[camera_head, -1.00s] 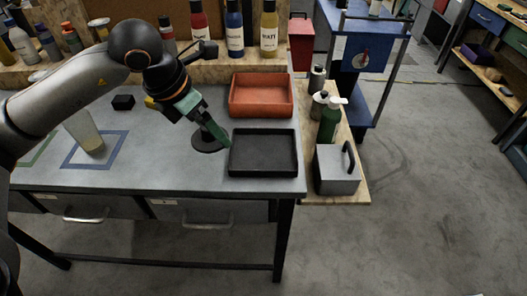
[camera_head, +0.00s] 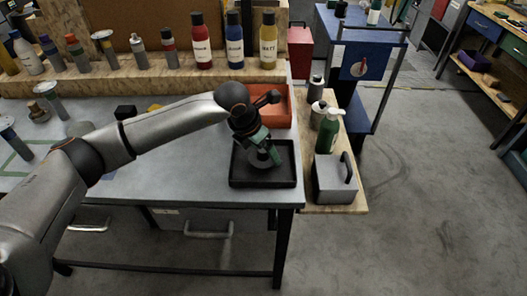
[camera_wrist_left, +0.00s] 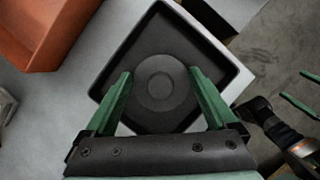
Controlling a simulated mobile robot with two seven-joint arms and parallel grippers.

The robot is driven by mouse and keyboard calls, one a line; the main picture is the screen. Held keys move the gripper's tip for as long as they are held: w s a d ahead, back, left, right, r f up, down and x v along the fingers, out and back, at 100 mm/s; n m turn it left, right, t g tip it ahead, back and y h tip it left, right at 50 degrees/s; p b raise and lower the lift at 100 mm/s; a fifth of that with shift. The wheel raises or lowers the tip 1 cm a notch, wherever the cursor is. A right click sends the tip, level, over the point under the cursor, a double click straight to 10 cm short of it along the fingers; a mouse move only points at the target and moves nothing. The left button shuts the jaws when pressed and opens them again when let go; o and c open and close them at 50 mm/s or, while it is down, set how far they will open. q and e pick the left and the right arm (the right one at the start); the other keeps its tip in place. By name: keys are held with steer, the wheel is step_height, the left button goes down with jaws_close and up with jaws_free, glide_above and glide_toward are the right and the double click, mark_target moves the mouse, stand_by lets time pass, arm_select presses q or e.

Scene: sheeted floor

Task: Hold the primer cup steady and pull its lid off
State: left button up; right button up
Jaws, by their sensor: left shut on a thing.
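The lid, a dark round disc (camera_head: 258,160) with a raised centre, is at the black tray (camera_head: 234,182). My left gripper (camera_head: 274,161) is shut on it. In the left wrist view the lid (camera_wrist_left: 160,84) lies between the green fingers of my left gripper (camera_wrist_left: 160,73), over the tray's floor. I cannot tell whether the lid touches the floor. The primer cup is not visible now; my left arm covers the area of its blue taped square. My right gripper (camera_wrist_left: 292,84) shows at the right edge of the left wrist view, its green fingers apart and apparently empty.
An orange bin (camera_head: 284,108) stands just behind the tray. A side shelf on the right holds a green pump bottle (camera_head: 328,132) and a grey box with a handle (camera_head: 335,180). Several paint bottles line the back ledge. The bench front is clear.

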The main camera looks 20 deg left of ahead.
arm_select(q)
steer(key=shift+f, duration=0.9)
steer(key=o, duration=1.2)
steer(key=shift+r, duration=0.2)
steer(key=v, duration=1.2)
steer(key=shift+s+f, duration=0.1)
